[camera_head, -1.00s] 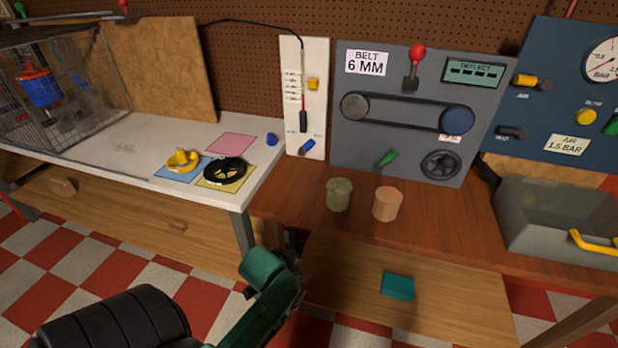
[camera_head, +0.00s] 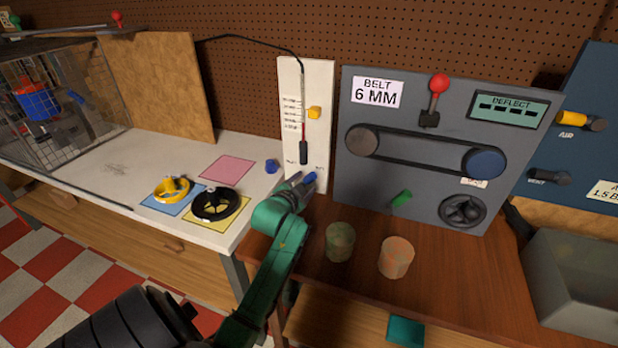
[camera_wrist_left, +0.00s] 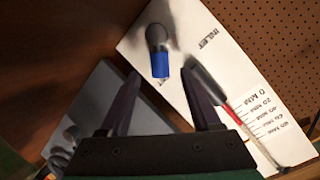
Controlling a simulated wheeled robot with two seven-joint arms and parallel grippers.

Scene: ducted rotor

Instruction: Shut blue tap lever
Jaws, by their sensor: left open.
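The blue tap lever (camera_head: 310,179) is at the bottom of the white panel (camera_head: 318,142), partly hidden by my left gripper (camera_head: 302,186). In the left wrist view, the lever (camera_wrist_left: 160,66) is a blue sleeve on a grey pivot, beside the word INLET. My left gripper (camera_wrist_left: 160,78) is open, with one dark finger on each side of the lever's blue end in that view. I cannot tell whether a finger touches it. My right gripper is not in view.
The grey belt board (camera_head: 424,160) stands right of the white panel. A green cup (camera_head: 340,241) and an orange cup (camera_head: 396,257) stand on the brown bench. A small blue knob (camera_head: 271,166), a yellow ring (camera_head: 172,189) and a black rotor (camera_head: 215,204) lie on the white table.

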